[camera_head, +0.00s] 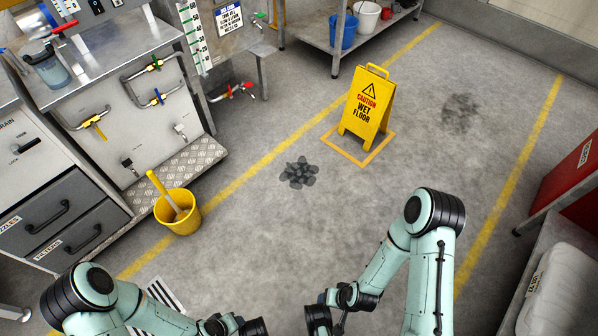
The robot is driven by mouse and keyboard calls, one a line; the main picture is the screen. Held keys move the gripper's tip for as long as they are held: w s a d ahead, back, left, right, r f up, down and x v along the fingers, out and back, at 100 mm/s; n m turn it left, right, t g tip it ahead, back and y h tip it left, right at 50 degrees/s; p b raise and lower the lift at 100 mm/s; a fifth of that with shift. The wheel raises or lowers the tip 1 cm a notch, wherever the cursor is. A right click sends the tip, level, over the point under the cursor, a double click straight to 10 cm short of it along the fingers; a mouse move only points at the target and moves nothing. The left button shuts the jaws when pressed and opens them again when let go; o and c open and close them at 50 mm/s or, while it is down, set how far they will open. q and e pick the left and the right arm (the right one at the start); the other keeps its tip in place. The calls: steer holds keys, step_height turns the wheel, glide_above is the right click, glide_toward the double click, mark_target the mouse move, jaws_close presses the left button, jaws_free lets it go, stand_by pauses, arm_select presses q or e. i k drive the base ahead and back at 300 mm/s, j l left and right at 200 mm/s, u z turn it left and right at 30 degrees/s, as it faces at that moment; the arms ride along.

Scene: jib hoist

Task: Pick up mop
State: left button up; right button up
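A stick with a yellow upper part (157,186) and a paler lower part leans in a yellow bucket (181,226) on the floor at left; it looks like the mop's handle, and no mop head shows. My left gripper (240,326) is at the bottom edge, right of and nearer than the bucket, partly cut off. My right gripper (326,318) is at the bottom centre, also partly cut off. Both are apart from the mop and bucket. Their fingers are not clear enough to tell open from shut.
A dark wet-looking patch (299,173) lies on the floor. A yellow wet-floor sign (367,106) stands behind it. A steel workbench with drawers (62,207) is left of the bucket. A red cabinet (572,178) is at right.

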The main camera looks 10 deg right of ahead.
mark_target(181, 215)
steer(key=i+j, duration=0.25)
steer(key=i, duration=0.2)
steer(key=i+j, duration=0.2)
steer(key=i, duration=0.2)
steer(key=i+j, duration=0.25)
steer(key=i, duration=0.2)
steer(key=u, duration=0.05)
